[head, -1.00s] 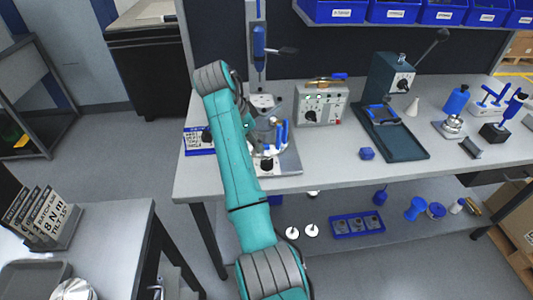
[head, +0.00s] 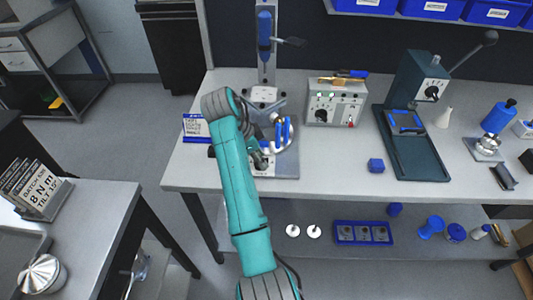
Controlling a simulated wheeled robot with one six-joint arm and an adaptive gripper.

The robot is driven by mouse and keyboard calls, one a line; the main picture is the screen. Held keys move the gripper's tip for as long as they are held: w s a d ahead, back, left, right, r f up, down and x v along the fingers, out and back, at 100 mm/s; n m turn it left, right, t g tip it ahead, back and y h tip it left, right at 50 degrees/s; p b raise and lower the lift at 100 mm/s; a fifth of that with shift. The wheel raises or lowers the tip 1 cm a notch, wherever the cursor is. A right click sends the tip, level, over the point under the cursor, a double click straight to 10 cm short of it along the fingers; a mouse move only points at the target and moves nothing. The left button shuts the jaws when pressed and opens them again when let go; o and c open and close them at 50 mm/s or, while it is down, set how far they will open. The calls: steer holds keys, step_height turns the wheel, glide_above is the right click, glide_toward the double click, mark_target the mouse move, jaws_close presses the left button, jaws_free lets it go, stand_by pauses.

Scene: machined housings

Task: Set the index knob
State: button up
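A grey fixture (head: 285,165) stands on the bench below a tall column with a blue-handled tool. It carries blue curved parts (head: 284,132) and a metal part partly behind my arm. In the head view my teal arm reaches over the fixture's left side. My gripper (head: 262,158) is small and dark at the fixture's front plate, mostly hidden by my arm. I cannot tell whether it is open or touches anything. The dark knob seen earlier on that plate is not clearly visible now.
A control box (head: 338,105) with a black dial stands right of the fixture.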

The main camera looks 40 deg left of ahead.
jaws_close()
